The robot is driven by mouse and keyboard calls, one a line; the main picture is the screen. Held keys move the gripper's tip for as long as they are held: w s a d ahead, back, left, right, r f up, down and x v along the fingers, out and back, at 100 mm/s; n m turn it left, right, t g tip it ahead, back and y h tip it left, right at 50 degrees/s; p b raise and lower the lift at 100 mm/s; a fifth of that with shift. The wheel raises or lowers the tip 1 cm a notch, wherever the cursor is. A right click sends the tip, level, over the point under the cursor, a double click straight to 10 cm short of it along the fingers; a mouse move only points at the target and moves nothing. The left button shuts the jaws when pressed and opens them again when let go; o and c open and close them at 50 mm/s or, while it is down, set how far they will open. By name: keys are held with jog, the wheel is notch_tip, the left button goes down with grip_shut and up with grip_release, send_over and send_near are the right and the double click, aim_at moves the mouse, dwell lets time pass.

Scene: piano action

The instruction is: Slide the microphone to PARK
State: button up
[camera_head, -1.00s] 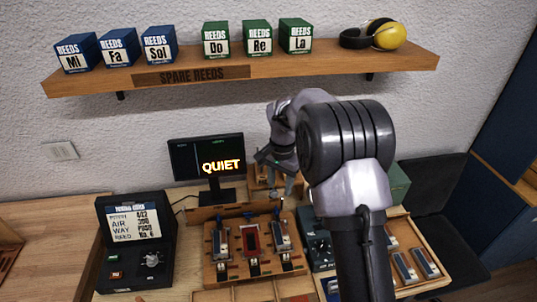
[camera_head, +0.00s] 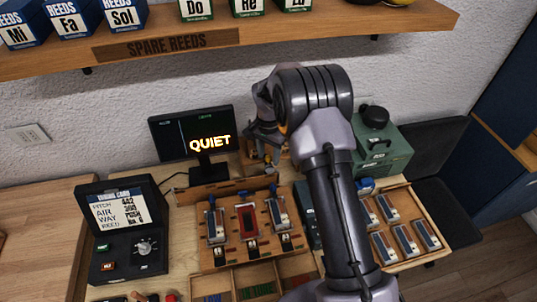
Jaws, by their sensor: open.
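My gripper (camera_head: 268,158) is behind the workbench fixture, to the right of the monitor, and points down. It is open, but my own arm covers much of it and its fingertips are small and hard to make out. I cannot pick out the microphone or a PARK mark. A wooden rail (camera_head: 222,190) runs behind the fixture, and its right part lies near my gripper. The wooden fixture (camera_head: 230,257) in front holds several reed blocks, the middle one red.
A monitor (camera_head: 205,140) reading QUIET stands left of my gripper. A black case (camera_head: 120,240) is at front left. A green box (camera_head: 385,155) and a wooden tray (camera_head: 397,263) of metal blocks lie to the right. A shelf (camera_head: 300,43) overhangs at the back.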

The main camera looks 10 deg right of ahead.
grip_shut()
jog(key=shift+w, duration=0.1)
dwell(1.2)
